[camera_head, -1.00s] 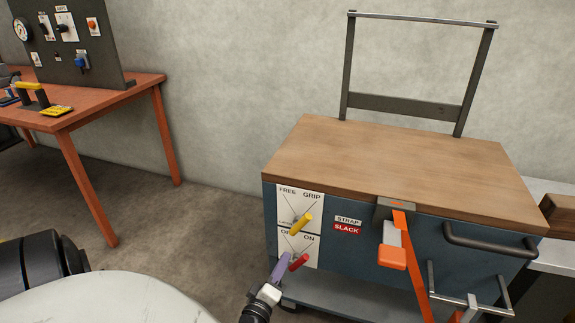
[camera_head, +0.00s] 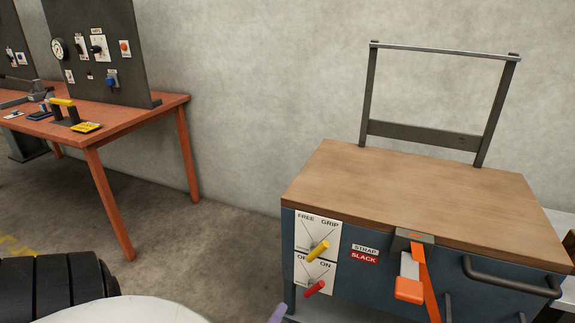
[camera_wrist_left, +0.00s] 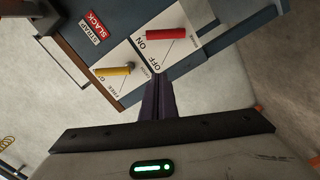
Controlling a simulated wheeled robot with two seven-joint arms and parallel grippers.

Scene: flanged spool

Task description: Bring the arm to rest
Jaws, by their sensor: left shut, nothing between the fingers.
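Only a purple fingertip of my left gripper (camera_head: 278,314) shows at the bottom edge of the head view. It is below and left of the red handle (camera_head: 315,288) on the cart's OFF/ON plate, apart from it. In the left wrist view, the purple fingers of my left gripper (camera_wrist_left: 158,98) are together with nothing between them. The red handle (camera_wrist_left: 166,34) and yellow handle (camera_wrist_left: 114,70) lie beyond the fingertips there. My right gripper is in neither view.
The blue cart with a wooden top (camera_head: 420,190) stands at the right. Its front carries the yellow handle (camera_head: 318,251), an orange strap (camera_head: 427,285) and a dark grab bar (camera_head: 510,280). An orange table (camera_head: 135,125) stands at the left. Bare floor (camera_head: 200,250) lies between them.

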